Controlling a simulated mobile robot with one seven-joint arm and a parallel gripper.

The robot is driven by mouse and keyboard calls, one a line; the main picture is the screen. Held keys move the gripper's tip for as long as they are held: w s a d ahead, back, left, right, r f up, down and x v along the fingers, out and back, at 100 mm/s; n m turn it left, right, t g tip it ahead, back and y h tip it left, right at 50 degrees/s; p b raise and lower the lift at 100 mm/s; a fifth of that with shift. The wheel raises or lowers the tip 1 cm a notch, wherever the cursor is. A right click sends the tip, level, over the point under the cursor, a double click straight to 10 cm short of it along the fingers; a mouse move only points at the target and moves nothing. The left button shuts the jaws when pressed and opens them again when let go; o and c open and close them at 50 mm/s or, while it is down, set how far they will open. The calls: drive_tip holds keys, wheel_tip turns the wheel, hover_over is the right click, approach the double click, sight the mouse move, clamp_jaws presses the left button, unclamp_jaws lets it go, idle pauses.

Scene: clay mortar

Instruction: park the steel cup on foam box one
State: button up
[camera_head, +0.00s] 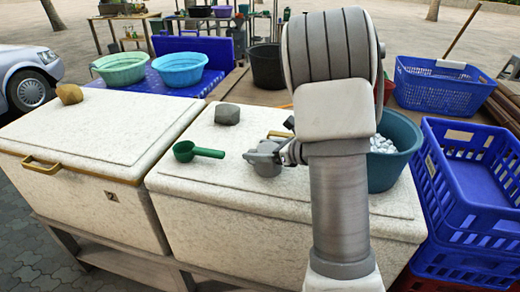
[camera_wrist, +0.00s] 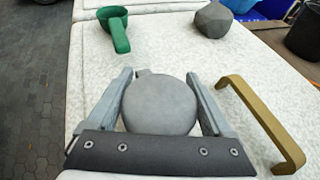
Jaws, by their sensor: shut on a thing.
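The steel cup (camera_wrist: 160,104) is a grey round shape between the two fingers of my gripper (camera_wrist: 160,78), which is shut on it. In the head view the cup (camera_head: 263,158) shows over the lid of the right foam box (camera_head: 240,215), just left of my arm. I cannot tell whether its base touches the lid. A second white foam box (camera_head: 85,140) stands to the left, with a brass handle and a small dark label on its front.
A green ladle (camera_head: 198,152) and a grey stone (camera_head: 228,114) lie on the right lid. A teal basin of white pebbles (camera_head: 402,150) stands at its right. A tan stone (camera_head: 69,94) sits on the left lid's far corner; the rest there is clear. A brass handle (camera_wrist: 262,120) is beside my gripper.

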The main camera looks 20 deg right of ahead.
drive_tip(key=shift+f, duration=0.1)
drive_tip(key=o, duration=1.1)
drive_tip(key=shift+o, duration=0.2)
